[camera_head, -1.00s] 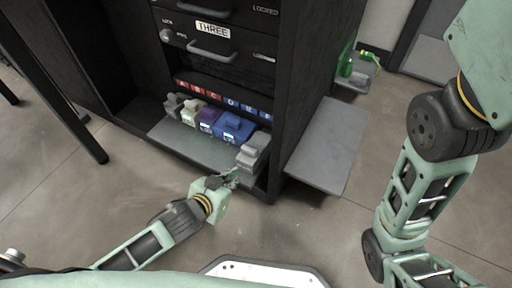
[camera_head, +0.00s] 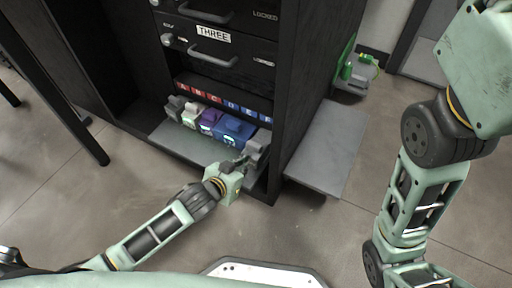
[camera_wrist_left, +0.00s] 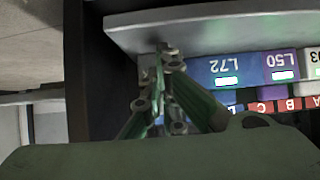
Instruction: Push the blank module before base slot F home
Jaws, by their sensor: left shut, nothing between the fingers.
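The grey blank module (camera_head: 257,148) stands at the right end of the row of modules, below the blue F label (camera_head: 266,119). My left gripper (camera_head: 243,161) is shut and empty, with its fingertips at the front of this module. It hides part of the module's front, and I cannot tell for sure whether it touches. In the left wrist view the closed fingers (camera_wrist_left: 168,62) point at the bay and the module is mostly hidden behind them. My right arm shows at the right, but its gripper is out of view.
A blue module (camera_head: 233,130), a purple module (camera_head: 209,121) and paler ones stand left of the blank module on the grey shelf (camera_head: 188,146). The black cabinet side (camera_head: 300,110) is close on the right. A grey side shelf (camera_head: 327,150) is clear.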

